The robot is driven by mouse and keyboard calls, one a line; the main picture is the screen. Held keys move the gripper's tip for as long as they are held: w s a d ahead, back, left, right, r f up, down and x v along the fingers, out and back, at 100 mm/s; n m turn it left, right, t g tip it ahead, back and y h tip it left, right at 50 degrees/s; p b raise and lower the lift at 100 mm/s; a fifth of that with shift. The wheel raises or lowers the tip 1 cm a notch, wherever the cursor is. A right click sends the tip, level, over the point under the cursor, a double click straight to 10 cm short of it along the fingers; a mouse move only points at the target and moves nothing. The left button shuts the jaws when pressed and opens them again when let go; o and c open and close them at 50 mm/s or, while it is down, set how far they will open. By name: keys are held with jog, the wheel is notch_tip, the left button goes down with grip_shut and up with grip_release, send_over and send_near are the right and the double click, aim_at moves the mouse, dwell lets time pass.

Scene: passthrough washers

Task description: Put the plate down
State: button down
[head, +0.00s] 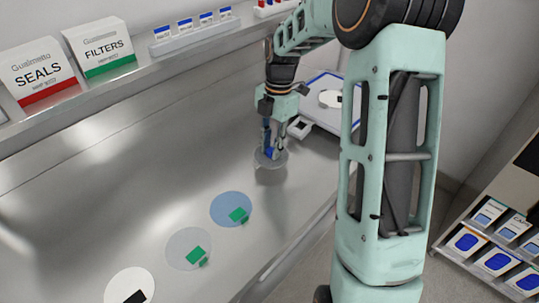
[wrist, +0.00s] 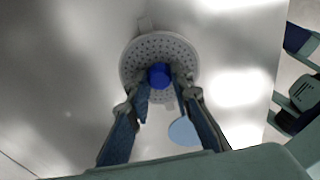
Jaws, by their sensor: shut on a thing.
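My gripper (head: 272,147) is shut on the blue knob (wrist: 159,75) of a round grey perforated plate (wrist: 136,62). In the head view the plate (head: 263,162) hangs over the steel counter (head: 120,190), between the row of discs and the device at the back. In the wrist view the two fingers of my gripper (wrist: 161,86) are on either side of the knob. I cannot tell for sure whether the plate touches the counter.
A blue disc (head: 228,206), a pale disc (head: 183,245) and a white disc (head: 120,284) lie on the counter with small tabs. A scale-like device (head: 318,118) stands behind my gripper. Boxes of seals (head: 40,75) and filters (head: 100,48) stand on the shelf. The counter's left part is clear.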

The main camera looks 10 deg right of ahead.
aim_at(271, 149)
jog(key=shift+w+a+f, duration=0.1)
jog(key=shift+a+f, duration=0.05)
jog(key=shift+f, duration=0.8)
jog(key=shift+w+a+f, duration=0.1)
jog(key=shift+f, duration=0.8)
jog(key=shift+f, duration=0.1)
jog(key=c, duration=1.7)
grip_release()
jog(key=shift+s, duration=0.1)
jog(key=r, duration=0.8)
jog(key=d+r, duration=0.1)
jog(key=r, duration=0.3)
jog(key=shift+w+d+r, duration=0.1)
jog(key=shift+w, duration=0.3)
